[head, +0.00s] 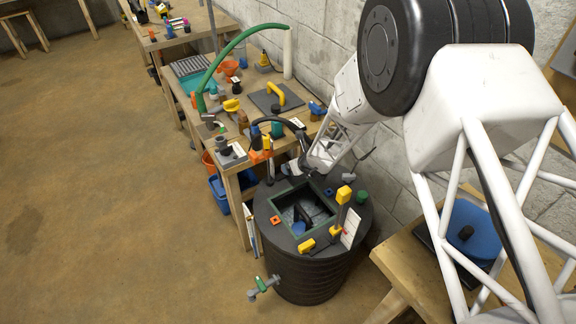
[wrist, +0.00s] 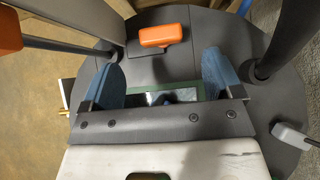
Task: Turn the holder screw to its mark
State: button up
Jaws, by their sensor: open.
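My gripper shows in the wrist view (wrist: 163,80) with its two blue fingertips spread wide and nothing seen between them. It is over the round dark top of a barrel, which also shows in the head view (head: 320,285). An orange block-shaped handle (wrist: 164,35) lies beyond the fingertips, apart from them. Part of a green-edged square opening (wrist: 150,98) shows under the gripper; in the head view the opening's green frame (head: 284,240) is clear. I cannot tell which part is the holder screw, and I see no clear mark for it.
Yellow-topped fittings (head: 344,194), a green knob (head: 362,197) and a small orange square (head: 276,219) stand on the barrel top. A green-handled tap (head: 264,287) sticks out low on its side. A cluttered wooden bench (head: 232,168) is behind; open floor lies left.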

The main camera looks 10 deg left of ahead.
jog(key=shift+w+a+f, duration=0.1)
dwell(0.3)
jog(key=shift+x, duration=3.7)
jog(key=c, duration=0.9)
